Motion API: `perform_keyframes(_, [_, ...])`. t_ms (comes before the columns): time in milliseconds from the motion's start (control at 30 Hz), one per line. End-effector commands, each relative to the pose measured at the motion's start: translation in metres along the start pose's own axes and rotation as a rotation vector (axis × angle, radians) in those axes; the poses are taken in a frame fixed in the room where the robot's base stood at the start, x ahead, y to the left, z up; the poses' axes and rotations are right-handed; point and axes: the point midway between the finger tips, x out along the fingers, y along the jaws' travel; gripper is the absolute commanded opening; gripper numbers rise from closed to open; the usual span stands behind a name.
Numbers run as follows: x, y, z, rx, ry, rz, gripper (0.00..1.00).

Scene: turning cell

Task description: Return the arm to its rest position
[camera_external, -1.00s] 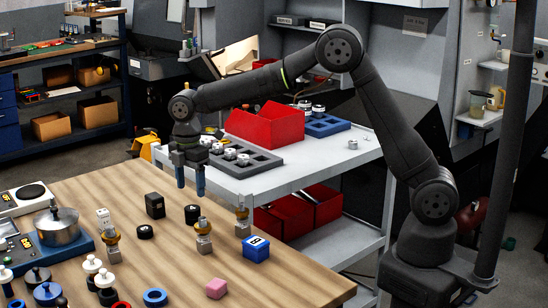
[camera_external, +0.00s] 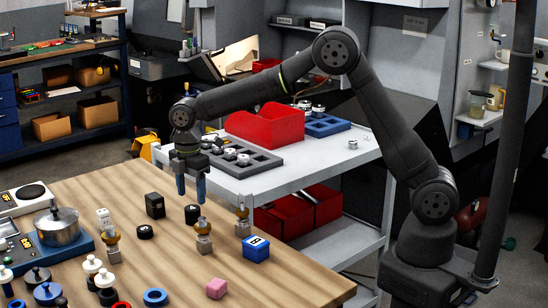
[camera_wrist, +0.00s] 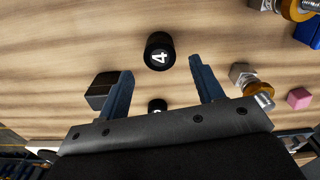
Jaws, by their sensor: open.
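My gripper (camera_external: 191,190) hangs above the back part of the wooden table (camera_external: 290,283), fingers pointing down. Its two blue fingers are apart with nothing held between them, and they also show in the wrist view (camera_wrist: 165,82). A black cylinder marked 4 (camera_wrist: 159,51) is seen ahead of the gap between the fingers; in the external view it stands just below the fingertips (camera_external: 192,214). A black block (camera_external: 155,205) is to the left of the gripper. A brass-and-steel part (camera_external: 204,237) stands in front of it.
A blue block marked 8 (camera_external: 256,248) and a pink cube (camera_external: 216,288) are on the table. A pot (camera_external: 58,227) sits at left. Behind is a grey cart (camera_external: 310,164) with a red bin (camera_external: 267,126) and a dark tray (camera_external: 243,162). The air above the table is clear.

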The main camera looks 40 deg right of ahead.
Motion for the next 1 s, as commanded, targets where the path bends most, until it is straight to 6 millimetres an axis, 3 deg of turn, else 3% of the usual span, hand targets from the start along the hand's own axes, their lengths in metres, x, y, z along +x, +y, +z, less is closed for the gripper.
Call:
perform_keyframes(167, [0.006, 0.0, 0.0, 0.0, 0.0, 0.0, 0.61])
perform_keyframes(367, [0.036, -0.001, 0.0, 0.0, -0.002, -0.004, 0.61])
perform_keyframes(967, [-0.084, 0.0, 0.0, 0.0, 0.002, 0.004, 0.61])
perform_keyframes(1000, [-0.075, 0.0, 0.0, 0.0, -0.001, -0.003, 0.61])
